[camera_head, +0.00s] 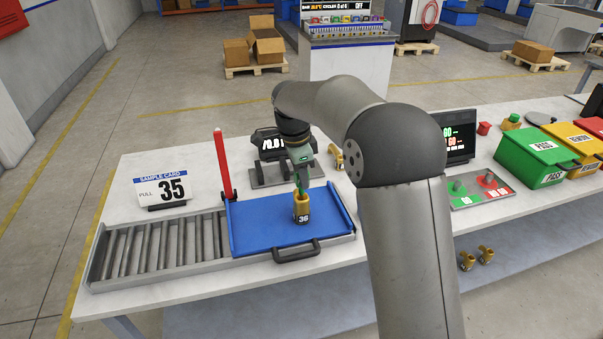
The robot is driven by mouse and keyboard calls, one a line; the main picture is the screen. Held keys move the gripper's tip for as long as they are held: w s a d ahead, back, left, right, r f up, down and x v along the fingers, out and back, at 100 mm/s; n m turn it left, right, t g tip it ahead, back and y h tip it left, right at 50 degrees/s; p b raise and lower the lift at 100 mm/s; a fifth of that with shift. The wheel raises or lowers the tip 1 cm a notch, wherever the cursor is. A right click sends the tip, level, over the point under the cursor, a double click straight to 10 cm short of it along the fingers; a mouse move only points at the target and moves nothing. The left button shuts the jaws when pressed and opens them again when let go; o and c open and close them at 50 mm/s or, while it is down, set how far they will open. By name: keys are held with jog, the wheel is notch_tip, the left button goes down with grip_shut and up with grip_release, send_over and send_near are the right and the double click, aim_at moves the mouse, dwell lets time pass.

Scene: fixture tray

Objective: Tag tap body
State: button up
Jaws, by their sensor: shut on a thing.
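My gripper (300,185) points down over the blue tray (262,235), its jaws shut on the upper part of a brass tap body (302,203). The body is upright, at or just above the tray floor; I cannot tell if it touches. A dark tag with pale digits (303,218) shows on its lower front; the digits look like 36 or 35. Green shows at the fingers, and the exact grip is partly hidden. Another brass tap body (337,156) lies behind the tray, partly hidden by my arm. The sample card (163,188) reads "PULL 35".
A roller track (160,249) lies left of the tray, with a raised red bar (222,163) between. A scale-like device (284,148) stands behind. Green PASS (535,158), yellow (570,158) and red (592,130) bins stand right. Two brass pieces (476,257) lie below the table's front edge.

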aim_at(301, 195)
jog(key=shift+f+b, duration=1.55)
jog(key=shift+f, duration=0.85)
dwell(1.5)
jog(key=o, duration=1.6)
jog(key=shift+r, duration=0.15)
jog(key=shift+r+p, duration=2.5)
jog(key=shift+r, duration=0.9)
